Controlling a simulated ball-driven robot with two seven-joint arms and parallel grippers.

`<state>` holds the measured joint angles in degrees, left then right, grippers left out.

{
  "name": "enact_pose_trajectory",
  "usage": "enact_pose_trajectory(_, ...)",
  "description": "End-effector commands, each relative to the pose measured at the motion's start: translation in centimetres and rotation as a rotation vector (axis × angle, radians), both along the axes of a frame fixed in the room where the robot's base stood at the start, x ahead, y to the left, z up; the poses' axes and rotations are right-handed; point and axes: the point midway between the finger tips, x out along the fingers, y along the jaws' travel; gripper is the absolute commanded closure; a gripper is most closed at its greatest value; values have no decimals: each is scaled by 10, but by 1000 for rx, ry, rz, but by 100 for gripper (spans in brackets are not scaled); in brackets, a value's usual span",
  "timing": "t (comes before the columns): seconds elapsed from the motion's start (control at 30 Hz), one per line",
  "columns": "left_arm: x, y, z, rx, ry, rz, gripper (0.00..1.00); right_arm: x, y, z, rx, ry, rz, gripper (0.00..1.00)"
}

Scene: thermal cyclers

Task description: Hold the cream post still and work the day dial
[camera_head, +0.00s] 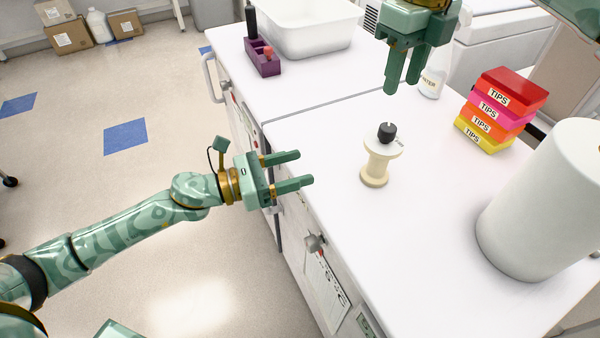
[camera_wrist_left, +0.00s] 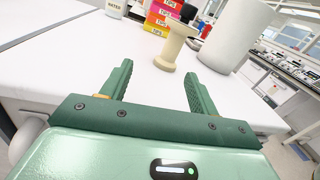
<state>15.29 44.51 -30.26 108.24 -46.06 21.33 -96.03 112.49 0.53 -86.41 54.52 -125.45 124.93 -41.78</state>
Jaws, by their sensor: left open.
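The cream post (camera_head: 376,170) is a spool-shaped stand upright on the white bench. On its pale round top sits the black day dial (camera_head: 387,132), with a small white mark. In the left wrist view the post (camera_wrist_left: 172,48) is ahead of the fingers and the dark dial (camera_wrist_left: 189,13) shows at the top. My left gripper (camera_head: 306,167) is open and empty, level with the post and to its left, pointing at it, not touching; its fingers show in the wrist view (camera_wrist_left: 158,70). My right gripper (camera_head: 402,87) points down above and behind the dial, its fingers apart and empty.
Stacked tips boxes (camera_head: 497,108) and a water bottle (camera_head: 433,80) stand behind the post. A large white roll (camera_head: 548,205) stands at right. A white tub (camera_head: 308,22) and purple rack (camera_head: 263,58) are at the back left. The bench around the post is clear.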

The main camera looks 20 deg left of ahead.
Motion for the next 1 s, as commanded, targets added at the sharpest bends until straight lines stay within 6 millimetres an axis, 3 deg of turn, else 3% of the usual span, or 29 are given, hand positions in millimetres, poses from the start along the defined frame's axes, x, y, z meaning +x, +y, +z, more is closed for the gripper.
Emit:
enact_pose_trajectory(0.17, -13, -21, 5, 95, -105, -58, 39, 0, 0, 0, 0, 0, 0, 64)
enact_pose_trajectory(0.37, -8, -30, 5, 99, -111, -59, 39, 0, 0, 0, 0, 0, 0, 64)
enact_pose_trajectory(1.0, 68, -140, 6, 96, -108, -58, 39, 0, 0, 0, 0, 0, 0, 64)
